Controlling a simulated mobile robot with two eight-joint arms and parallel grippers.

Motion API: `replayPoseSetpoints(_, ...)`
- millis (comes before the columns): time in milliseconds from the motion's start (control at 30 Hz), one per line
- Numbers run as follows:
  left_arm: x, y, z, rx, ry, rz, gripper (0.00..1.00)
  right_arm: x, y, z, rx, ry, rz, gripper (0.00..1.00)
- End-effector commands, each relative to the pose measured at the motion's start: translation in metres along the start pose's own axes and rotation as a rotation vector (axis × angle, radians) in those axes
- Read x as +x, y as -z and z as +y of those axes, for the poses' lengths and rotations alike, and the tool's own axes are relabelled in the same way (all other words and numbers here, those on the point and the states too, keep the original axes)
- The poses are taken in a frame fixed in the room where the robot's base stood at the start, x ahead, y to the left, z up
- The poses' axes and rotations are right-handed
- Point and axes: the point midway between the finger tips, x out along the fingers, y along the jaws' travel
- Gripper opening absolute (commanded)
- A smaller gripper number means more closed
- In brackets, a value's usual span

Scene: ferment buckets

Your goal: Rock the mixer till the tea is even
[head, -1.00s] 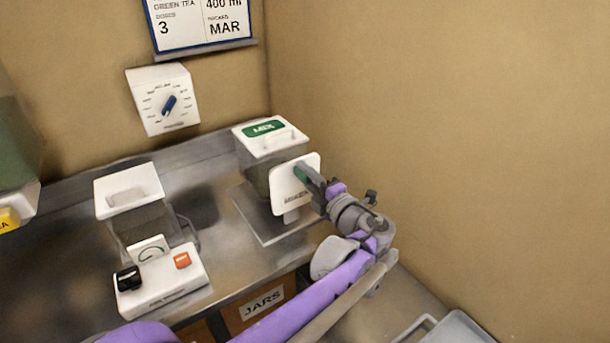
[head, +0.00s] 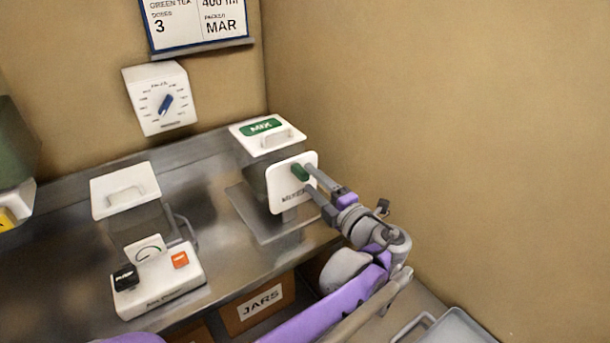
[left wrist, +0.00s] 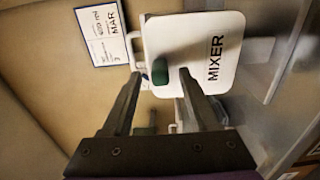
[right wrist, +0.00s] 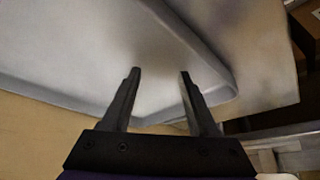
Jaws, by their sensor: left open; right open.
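The mixer has a white lid with a green MIX label (head: 262,126), a dark see-through body, and a white front plate (head: 277,189) marked MIXER. A green knob (head: 300,172) sticks out of this plate. My left gripper (head: 311,180) is open at the plate, its fingers pointing at the knob. In the left wrist view the knob (left wrist: 160,71) shows between the open fingertips, with gaps on both sides. The evenness of the tea cannot be seen. My right gripper (right wrist: 160,74) is open and empty over a grey tray (right wrist: 70,84).
A second white-lidded container (head: 125,190) stands left of the mixer, behind a white control box (head: 158,283) with black and orange buttons. A dial (head: 162,100) and a tea card (head: 198,22) are on the wall. A JARS drawer (head: 261,303) lies below the counter.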

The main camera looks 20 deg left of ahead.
Motion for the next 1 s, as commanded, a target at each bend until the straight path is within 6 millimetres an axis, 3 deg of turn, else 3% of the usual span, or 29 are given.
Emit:
replayPoseSetpoints(200,-0.044,-0.001,-0.001,0.001,0.001,-0.004,0.6,0.003,-0.002,0.0,0.0,0.0,-0.001,0.6)
replayPoseSetpoints(400,-0.064,0.0,0.0,0.001,0.001,-0.002,0.6,0.004,-0.003,0.0,0.0,0.0,-0.002,0.6)
replayPoseSetpoints(1000,-0.066,0.0,0.0,0.0,0.0,0.0,0.6,0.004,-0.003,0.0,0.0,0.0,-0.002,0.6)
